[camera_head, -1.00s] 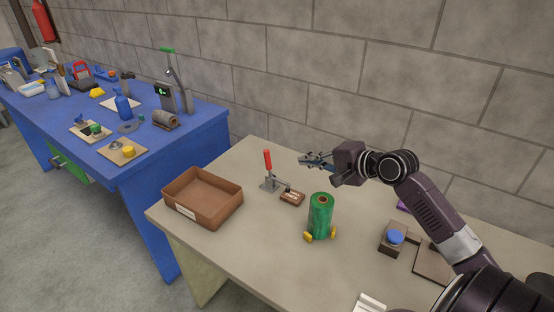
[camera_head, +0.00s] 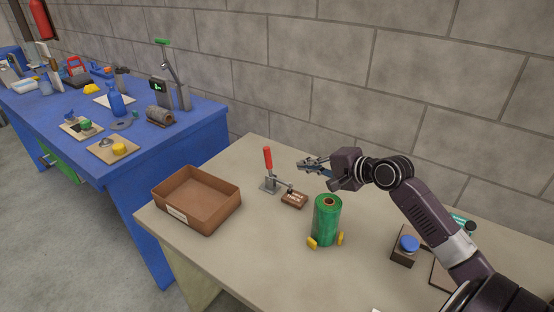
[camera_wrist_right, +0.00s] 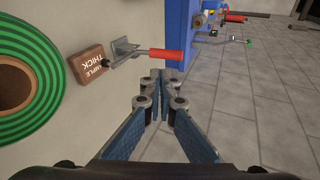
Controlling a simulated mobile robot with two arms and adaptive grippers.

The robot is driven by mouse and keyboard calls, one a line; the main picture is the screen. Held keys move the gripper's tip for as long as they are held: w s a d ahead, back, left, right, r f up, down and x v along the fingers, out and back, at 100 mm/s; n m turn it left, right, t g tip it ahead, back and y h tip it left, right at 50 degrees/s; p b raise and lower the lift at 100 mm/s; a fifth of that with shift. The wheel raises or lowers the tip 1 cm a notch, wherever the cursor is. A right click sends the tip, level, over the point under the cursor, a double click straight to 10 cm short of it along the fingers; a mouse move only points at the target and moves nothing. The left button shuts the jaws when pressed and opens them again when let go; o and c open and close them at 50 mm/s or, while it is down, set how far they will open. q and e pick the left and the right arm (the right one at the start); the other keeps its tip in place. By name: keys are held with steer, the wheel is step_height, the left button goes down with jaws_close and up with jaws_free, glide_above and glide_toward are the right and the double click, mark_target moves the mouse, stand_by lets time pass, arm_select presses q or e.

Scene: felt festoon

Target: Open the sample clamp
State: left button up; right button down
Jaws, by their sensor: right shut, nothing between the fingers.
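The sample clamp (camera_head: 269,186) is a grey metal toggle clamp on the beige table, with its red handle (camera_head: 268,158) standing upright. Its arm reaches over a small brown block (camera_head: 294,200), lettered "THICK" in the right wrist view (camera_wrist_right: 88,66). My right gripper (camera_head: 303,164) is shut and empty, in the air to the right of the red handle and apart from it. In the right wrist view the red handle (camera_wrist_right: 165,55) lies just beyond the fingertips (camera_wrist_right: 161,84). My left gripper is not in view.
A green roll (camera_head: 326,221) with yellow feet stands in front of the block. A brown open tray (camera_head: 222,216) is left of the clamp. A box with a blue button (camera_head: 407,245) is at the right. A grey block wall runs behind; a cluttered blue bench (camera_head: 190,126) is left.

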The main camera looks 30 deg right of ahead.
steer(key=p, duration=0.1)
glide_toward(270, 158)
steer(key=x, duration=0.5)
steer(key=shift+d+f, duration=0.1)
steer(key=shift+f, duration=0.1)
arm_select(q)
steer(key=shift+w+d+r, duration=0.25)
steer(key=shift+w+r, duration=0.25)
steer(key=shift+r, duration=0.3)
arm_select(e)
steer(key=shift+x, duration=0.8)
arm_select(q)
steer(key=shift+p, duration=0.3)
arm_select(e)
steer(key=shift+r, duration=0.15)
